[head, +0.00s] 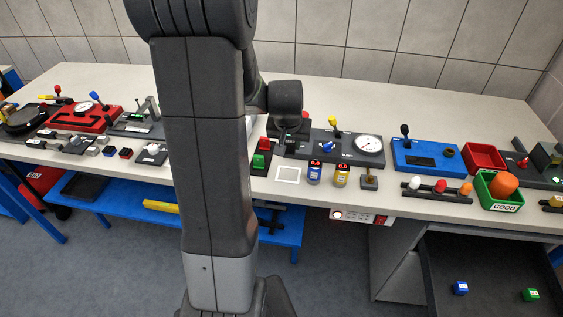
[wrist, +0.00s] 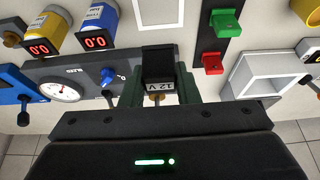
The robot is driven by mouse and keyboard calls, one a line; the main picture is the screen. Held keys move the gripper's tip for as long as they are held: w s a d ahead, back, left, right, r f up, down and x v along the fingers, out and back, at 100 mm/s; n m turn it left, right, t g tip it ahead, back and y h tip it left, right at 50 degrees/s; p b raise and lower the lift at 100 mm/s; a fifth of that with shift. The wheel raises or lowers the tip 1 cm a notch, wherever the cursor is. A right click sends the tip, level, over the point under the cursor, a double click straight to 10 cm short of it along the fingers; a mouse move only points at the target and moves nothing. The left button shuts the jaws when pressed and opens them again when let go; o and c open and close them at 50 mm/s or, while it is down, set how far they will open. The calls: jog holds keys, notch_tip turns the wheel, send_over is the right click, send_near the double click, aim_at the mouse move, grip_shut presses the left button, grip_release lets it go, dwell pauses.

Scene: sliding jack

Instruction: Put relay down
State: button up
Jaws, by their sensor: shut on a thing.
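The relay (wrist: 159,68) is a small black block with a white "12 V" label. It sits between the two fingers of my gripper (wrist: 159,92), which is shut on it. In the head view my gripper (head: 290,138) is beyond my arm, near the left end of the dark gauge panel; I cannot make out the relay clearly there. A white square outline (head: 288,175) lies on the table in front of the gripper, and its edge also shows at the top of the wrist view (wrist: 159,24). The relay is apart from this outline.
The gauge panel (head: 343,155) has a blue knob and a dial. A blue can (head: 314,176) and a yellow can (head: 341,178) stand right of the outline. A panel with green and red switches (head: 261,158) is left of it. My arm hides part of the table.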

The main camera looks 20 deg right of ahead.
send_over(289, 171)
jog(key=s, duration=0.1)
jog(key=f, duration=0.5)
jog(key=shift+s+a+f+p, duration=0.1)
jog(key=shift+a+f+p, duration=0.2)
jog(key=shift+a+f, duration=0.1)
jog(key=shift+f, duration=2.05)
jog(key=shift+f, duration=0.15)
jog(key=o, duration=0.9)
jog(key=shift+o, duration=0.2)
jog(key=shift+s+r, duration=0.1)
jog(key=shift+r, duration=0.55)
jog(key=v, duration=1.1)
jog(key=shift+s+a+f, duration=0.1)
